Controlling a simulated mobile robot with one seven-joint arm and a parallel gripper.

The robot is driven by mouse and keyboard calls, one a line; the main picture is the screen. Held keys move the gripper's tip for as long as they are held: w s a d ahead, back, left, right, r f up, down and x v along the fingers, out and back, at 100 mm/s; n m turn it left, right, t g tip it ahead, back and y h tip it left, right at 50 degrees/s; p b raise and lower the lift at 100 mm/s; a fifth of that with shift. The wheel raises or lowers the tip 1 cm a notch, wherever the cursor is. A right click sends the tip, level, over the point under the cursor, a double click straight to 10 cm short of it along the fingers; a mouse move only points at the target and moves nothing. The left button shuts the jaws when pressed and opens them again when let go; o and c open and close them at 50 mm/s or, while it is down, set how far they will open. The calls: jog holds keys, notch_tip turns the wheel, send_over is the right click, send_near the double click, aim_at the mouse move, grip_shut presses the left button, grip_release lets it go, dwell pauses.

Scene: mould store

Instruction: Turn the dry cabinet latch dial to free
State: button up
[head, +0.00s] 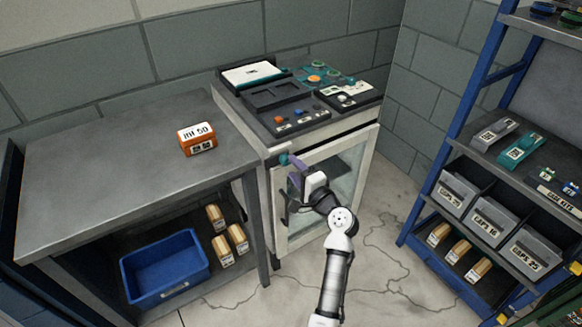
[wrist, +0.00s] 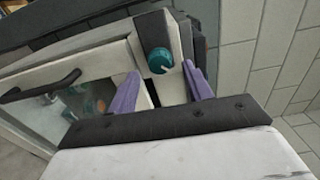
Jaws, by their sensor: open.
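The dry cabinet (head: 277,215) is a pale-framed unit with a glass door, which looks shut. Its teal latch dial (head: 284,159) is at the upper left of the front. My gripper (head: 293,166) is at the cabinet front close to the dial. Its purple fingers (wrist: 163,84) are apart and empty, and the dial appears ahead of the gap between them. Contact cannot be told. The dial's setting labels are not readable.
A black door handle (wrist: 42,86) lies left of the fingers in the wrist view. A grey bench (head: 100,165) with an orange box (head: 197,139) stands left; a blue-framed rack (head: 440,165) stands right. Floor between is clear.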

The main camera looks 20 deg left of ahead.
jog(key=b+v, duration=0.2)
jog(key=v, duration=0.9)
